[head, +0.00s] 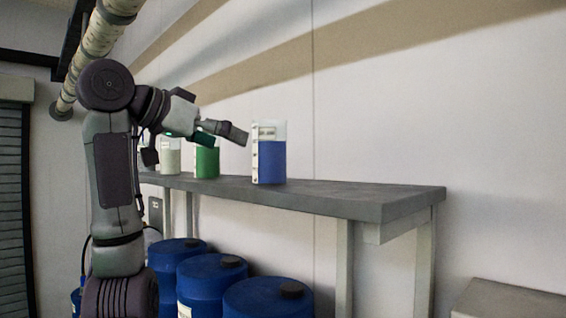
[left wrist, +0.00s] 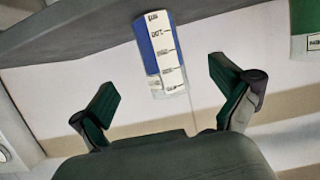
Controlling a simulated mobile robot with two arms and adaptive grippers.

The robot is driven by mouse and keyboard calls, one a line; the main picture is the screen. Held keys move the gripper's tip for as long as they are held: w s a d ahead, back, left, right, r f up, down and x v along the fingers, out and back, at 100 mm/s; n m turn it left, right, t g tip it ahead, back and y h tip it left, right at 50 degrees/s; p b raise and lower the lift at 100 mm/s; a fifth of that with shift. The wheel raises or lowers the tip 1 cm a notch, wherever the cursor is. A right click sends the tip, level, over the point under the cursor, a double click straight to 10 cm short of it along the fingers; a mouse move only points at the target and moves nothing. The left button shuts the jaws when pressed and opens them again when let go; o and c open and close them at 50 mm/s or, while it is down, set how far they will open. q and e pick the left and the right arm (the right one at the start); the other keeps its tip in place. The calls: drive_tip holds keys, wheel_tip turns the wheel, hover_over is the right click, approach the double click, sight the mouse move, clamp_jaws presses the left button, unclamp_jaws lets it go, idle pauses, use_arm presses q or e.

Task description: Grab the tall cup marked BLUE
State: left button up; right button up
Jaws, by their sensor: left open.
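The tall clear cup with blue contents (head: 271,162) stands upright on the grey shelf (head: 385,205), the rightmost of the cups. Its white scale label faces the left wrist camera (left wrist: 160,52), where the cup appears upside down. My left gripper (head: 238,136) is open and empty, to the left of the blue cup in the head view and apart from it. In the left wrist view the spread fingers (left wrist: 165,95) lie either side of the cup's line, with the cup beyond them. My right gripper is not in view.
A green-filled cup (head: 207,163) and a pale-filled cup (head: 170,157) stand further left on the shelf, partly behind my left arm. Several blue drums (head: 265,298) stand below. The shelf right of the blue cup is clear. A wall rises behind.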

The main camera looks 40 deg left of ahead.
sight(257, 152)
use_arm(q)
drive_tip(key=x, duration=0.2)
drive_tip(key=d+p+x, duration=0.1)
drive_tip(key=x, duration=0.1)
drive_tip(key=shift+w+r+p, duration=0.1)
drive_tip(key=shift+r+p, duration=0.05)
drive_tip(key=shift+p, duration=0.15)
drive_tip(key=x, duration=0.2)
drive_tip(key=shift+w+a, duration=0.2)
drive_tip(key=shift+w, duration=0.05)
drive_tip(key=shift+w+f+p, duration=0.3)
drive_tip(key=shift+w+p, duration=0.35)
drive_tip(key=p+x, duration=0.1)
drive_tip(key=x, duration=0.1)
drive_tip(key=shift+w+a+f, duration=0.15)
drive_tip(key=shift+w+f, duration=0.05)
drive_tip(key=shift+w, duration=0.2)
drive_tip(key=shift+w+f, duration=0.25)
drive_tip(key=shift+w, duration=0.15)
drive_tip(key=shift+s+r, duration=0.1)
drive_tip(key=shift+s, duration=0.1)
drive_tip(key=c, duration=1.6)
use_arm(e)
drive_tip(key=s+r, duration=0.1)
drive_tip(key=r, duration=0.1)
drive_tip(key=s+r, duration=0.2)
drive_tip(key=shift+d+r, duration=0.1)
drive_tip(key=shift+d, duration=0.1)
use_arm(q)
drive_tip(key=shift+r, duration=0.1)
